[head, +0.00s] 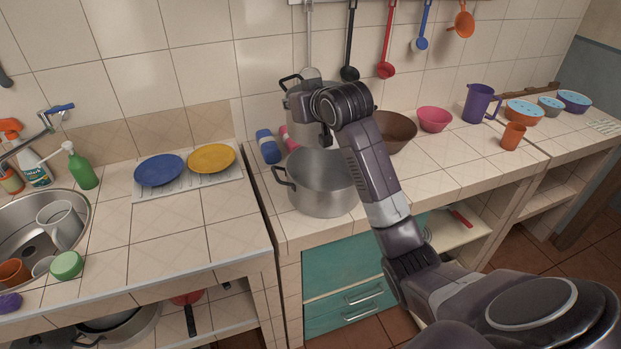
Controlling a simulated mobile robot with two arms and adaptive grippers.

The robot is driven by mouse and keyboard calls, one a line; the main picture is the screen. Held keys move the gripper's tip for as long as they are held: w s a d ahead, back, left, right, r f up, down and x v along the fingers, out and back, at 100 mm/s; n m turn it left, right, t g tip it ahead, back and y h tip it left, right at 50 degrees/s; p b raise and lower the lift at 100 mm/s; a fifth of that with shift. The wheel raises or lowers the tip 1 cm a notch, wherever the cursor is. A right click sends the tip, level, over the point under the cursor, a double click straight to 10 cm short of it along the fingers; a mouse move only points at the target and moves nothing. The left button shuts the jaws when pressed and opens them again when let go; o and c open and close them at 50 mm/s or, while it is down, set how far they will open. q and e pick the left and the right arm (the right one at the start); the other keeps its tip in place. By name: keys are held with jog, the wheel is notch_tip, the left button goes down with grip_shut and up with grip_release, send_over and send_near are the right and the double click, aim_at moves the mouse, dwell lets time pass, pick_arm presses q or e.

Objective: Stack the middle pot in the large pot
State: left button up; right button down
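A large open metal pot (318,196) with dark handles stands on the tiled counter, left of my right forearm. A second metal pot (297,103), smaller in the picture, is just behind it and partly hidden by my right wrist and gripper. Its dark handle shows at its left. My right gripper (326,138) is over the front of this second pot, above the back rim of the large pot. Its fingers are small and dark, so I cannot tell whether they are open or shut on the rim. My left gripper is out of view.
A blue bottle (267,147) and a pink item (288,139) stand close beside the pots. A brown bowl (394,133) and pink bowl (434,119) are to the right. Utensils hang above. The left counter has a blue plate (158,170), a yellow plate (211,158) and a sink.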

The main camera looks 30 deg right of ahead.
aim_at(297, 137)
jog(key=shift+s+f+p, duration=0.2)
jog(key=shift+s+f, duration=0.1)
jog(key=shift+f, duration=0.25)
jog(key=shift+s+f+p, duration=0.15)
jog(key=shift+s+f, duration=0.15)
jog(key=shift+f, duration=0.25)
jog(key=f, duration=0.4)
jog(key=s+f+p, duration=0.1)
jog(key=f, duration=0.1)
jog(key=shift+a, duration=0.15)
notch_tip(297, 137, down, 10)
jog(key=p, duration=0.1)
jog(key=shift+w+f+p, duration=0.2)
jog(key=shift+w+p, duration=0.1)
jog(key=c, duration=2.6)
grip_release()
jog(key=shift+f, duration=0.25)
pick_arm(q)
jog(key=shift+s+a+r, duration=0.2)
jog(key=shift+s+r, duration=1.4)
pick_arm(e)
jog(key=o, duration=0.4)
jog(key=shift+o, duration=0.2)
